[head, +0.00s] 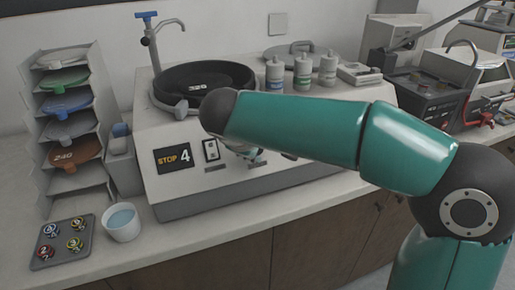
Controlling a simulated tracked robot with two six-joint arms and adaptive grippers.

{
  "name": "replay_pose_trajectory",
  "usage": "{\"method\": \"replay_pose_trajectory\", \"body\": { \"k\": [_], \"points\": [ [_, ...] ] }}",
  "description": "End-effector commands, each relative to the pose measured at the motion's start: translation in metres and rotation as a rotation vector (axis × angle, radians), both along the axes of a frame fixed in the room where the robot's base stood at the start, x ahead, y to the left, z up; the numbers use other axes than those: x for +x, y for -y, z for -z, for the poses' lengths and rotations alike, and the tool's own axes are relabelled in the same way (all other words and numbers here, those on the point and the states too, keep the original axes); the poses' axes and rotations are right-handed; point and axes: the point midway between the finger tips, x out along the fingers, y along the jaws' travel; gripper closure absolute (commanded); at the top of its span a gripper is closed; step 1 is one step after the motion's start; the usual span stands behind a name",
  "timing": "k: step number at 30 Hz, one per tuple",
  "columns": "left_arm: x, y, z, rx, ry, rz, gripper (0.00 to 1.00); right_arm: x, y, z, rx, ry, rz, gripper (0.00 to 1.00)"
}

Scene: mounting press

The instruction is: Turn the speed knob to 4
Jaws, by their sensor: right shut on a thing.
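A grinding and polishing machine (160,196) with a sloped grey front stands on the counter. My right arm reaches in from the right across the front panel. My right gripper (250,156) is at the panel, mostly hidden behind and below my own teal arm. It is shut on the speed knob, which the arm hides from view. A white switch plate (211,149) shows between the display and the gripper. My left gripper is not in view.
A rack of coloured discs (70,105) stands at the left. A tray with small numbered samples (63,243) and a white cup (121,221) are at the front left. Several bottles (302,71) stand on the machine behind my arm.

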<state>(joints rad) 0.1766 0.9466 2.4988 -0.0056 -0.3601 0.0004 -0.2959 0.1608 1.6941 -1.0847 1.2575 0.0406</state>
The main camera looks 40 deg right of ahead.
Motion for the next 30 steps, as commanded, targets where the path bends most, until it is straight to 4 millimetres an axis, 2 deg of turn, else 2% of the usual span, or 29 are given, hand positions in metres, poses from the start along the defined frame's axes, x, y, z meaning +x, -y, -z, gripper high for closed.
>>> {"method": "replay_pose_trajectory", "body": {
  "k": [13,14,18,30],
  "points": [
    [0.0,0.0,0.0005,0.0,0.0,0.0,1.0,0.0003,-0.0019,0.0011,-0.008,-0.004,-0.013,1.0],
    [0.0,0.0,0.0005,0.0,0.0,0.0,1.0,0.0003,-0.002,0.0011,-0.008,-0.004,-0.013,0.62],
    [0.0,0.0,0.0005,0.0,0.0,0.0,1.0,0.0002,-0.0017,0.001,-0.008,-0.005,-0.011,0.4],
    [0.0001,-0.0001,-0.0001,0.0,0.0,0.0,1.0,-0.0016,-0.0038,-0.0035,-0.009,-0.002,-0.01,0.4]
  ]
}}
